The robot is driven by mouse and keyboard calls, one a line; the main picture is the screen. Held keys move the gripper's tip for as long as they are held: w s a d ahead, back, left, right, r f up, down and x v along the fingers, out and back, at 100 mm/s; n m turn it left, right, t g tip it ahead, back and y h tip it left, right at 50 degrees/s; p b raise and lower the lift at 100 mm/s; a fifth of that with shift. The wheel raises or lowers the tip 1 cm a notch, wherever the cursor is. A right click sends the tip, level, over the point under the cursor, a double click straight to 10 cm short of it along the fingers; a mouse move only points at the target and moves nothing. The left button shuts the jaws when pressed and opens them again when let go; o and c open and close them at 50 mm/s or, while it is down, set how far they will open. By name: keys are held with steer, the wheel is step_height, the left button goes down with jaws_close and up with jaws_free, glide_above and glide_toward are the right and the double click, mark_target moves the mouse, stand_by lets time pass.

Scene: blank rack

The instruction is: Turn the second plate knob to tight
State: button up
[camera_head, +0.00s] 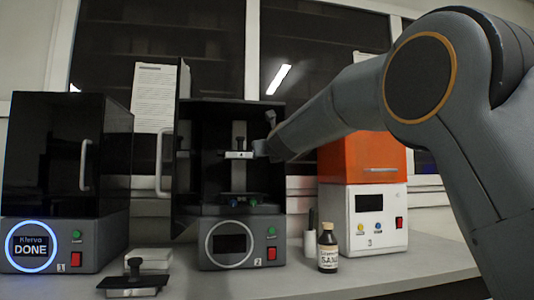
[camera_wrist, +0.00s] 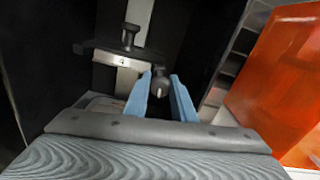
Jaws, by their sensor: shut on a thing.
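The second machine (camera_head: 204,245), marked 2, stands open in the middle, its dark door swung to the left. Inside it, a plate carrier (camera_head: 238,155) with a small black post on top is mounted on a pale vertical column. In the wrist view the carrier (camera_wrist: 110,50) bears a label that looks like 4. A dark round knob (camera_wrist: 160,83) with a short pale mark, about upright in the picture, sits below and right of it. My gripper (camera_wrist: 161,76) has its blue fingers on either side of this knob, shut on it. In the head view my gripper (camera_head: 262,148) reaches in from the right; the knob is hard to make out there.
A closed machine (camera_head: 65,160) at the left shows DONE. An orange-topped unit (camera_head: 362,158) stands at the right, close beside my arm. A brown bottle (camera_head: 328,250) and a loose black plate (camera_head: 132,281) stand on the bench. The front bench middle is clear.

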steer(key=o, duration=1)
steer(key=shift+f, duration=0.1)
steer(key=shift+b+v, duration=1.2)
steer(key=shift+v, duration=2.65)
